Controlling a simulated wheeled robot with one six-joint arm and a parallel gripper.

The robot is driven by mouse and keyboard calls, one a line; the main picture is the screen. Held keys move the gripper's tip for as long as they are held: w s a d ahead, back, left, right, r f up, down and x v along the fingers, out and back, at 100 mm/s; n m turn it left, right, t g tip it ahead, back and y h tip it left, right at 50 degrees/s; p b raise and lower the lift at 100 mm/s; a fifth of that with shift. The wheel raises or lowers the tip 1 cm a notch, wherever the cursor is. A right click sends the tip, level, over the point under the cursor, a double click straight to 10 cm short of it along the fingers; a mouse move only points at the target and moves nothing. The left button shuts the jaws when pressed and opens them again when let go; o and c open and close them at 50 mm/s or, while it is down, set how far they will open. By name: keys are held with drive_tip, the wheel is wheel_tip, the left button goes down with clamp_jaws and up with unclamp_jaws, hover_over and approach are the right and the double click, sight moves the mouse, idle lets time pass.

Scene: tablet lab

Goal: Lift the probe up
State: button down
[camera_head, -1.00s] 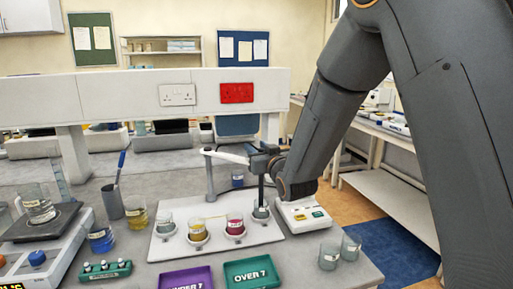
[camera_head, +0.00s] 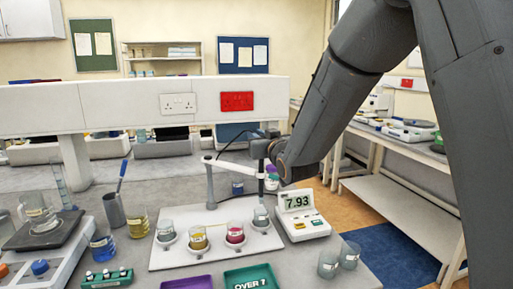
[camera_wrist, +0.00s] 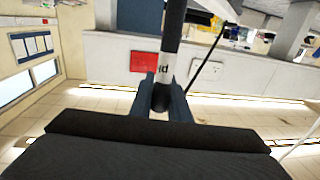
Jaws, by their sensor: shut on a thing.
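The dark probe (camera_wrist: 172,30) with a white printed band stands between the fingers of my gripper (camera_wrist: 160,97) in the wrist view. My gripper (camera_head: 264,150) is shut on it. In the head view, the probe hangs upright over the rightmost beaker (camera_head: 260,217) on the white tray. I cannot tell clearly whether its tip is inside or above the rim. A jointed stand arm (camera_head: 232,163) reaches to it from a grey post (camera_head: 210,187). The meter (camera_head: 301,216) right of the tray reads 7.93.
The white tray (camera_head: 200,252) also holds beakers of clear, yellow and red liquid. A purple tray (camera_head: 187,282) and a green tray (camera_head: 251,277) lie in front. Two empty-looking beakers (camera_head: 329,263) (camera_head: 349,254) stand at the right. A raised white shelf (camera_head: 130,103) spans behind.

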drive_tip(key=shift+r, duration=0.4)
drive_tip(key=c, duration=1.7)
unclamp_jaws()
drive_tip(key=shift+o, duration=0.2)
drive_tip(key=b+v, duration=0.2)
drive_tip(key=v, duration=0.5)
drive_tip(key=shift+s+d, duration=0.15)
drive_tip(key=shift+s, duration=0.2)
